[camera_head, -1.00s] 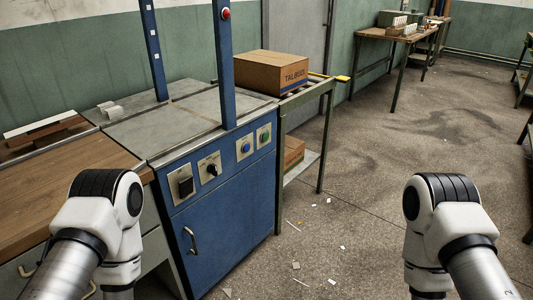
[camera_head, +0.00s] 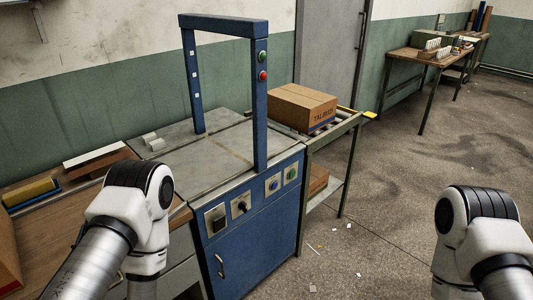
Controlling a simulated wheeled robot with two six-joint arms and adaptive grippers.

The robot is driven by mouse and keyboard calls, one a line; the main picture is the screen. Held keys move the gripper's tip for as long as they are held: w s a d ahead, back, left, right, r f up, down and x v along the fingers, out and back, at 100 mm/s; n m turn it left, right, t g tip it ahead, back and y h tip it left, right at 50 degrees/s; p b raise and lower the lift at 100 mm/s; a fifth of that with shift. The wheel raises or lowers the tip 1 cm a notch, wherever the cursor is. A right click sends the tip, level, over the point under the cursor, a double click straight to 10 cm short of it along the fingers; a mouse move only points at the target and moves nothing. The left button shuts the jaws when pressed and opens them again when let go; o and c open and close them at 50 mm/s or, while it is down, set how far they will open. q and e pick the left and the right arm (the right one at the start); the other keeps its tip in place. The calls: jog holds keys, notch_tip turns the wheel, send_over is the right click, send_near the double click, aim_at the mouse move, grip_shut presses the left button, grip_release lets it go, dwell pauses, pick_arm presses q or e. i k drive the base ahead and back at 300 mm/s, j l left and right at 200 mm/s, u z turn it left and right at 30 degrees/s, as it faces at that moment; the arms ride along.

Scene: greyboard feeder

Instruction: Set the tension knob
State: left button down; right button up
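The tension knob looks to be the black rotary knob (camera_head: 241,207) on a pale plate on the front panel of the blue machine (camera_head: 252,246). A dark square switch (camera_head: 216,220) sits to its left, and a blue button (camera_head: 273,185) and a green button (camera_head: 291,174) sit to its right. The knob's pointer setting is too small to read. My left arm stands to the left of the panel and my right arm at the lower right, over the floor. Both arms are apart from the knob. Neither gripper shows in the frame.
A blue arch (camera_head: 259,100) with a green and a red button rises over the machine's grey top (camera_head: 190,160). A cardboard box (camera_head: 303,106) sits on a side stand. A wooden bench (camera_head: 40,235) adjoins at left. The floor before the panel is mostly clear, with small scraps.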

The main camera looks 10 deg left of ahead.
aim_at(242, 205)
jog(key=i+l+u, duration=0.2)
jog(key=i+l, duration=0.15)
jog(key=l, duration=0.3)
jog(key=i+l+u, duration=0.1)
jog(key=l, duration=0.2)
jog(key=i+l+u, duration=0.1)
jog(key=l, duration=0.25)
jog(key=i+l+u, duration=0.1)
jog(key=l, duration=0.25)
jog(key=i+l+u, duration=0.1)
jog(key=l, duration=0.3)
jog(key=i+l+u, duration=0.1)
jog(key=i+l, duration=0.15)
jog(key=l, duration=0.15)
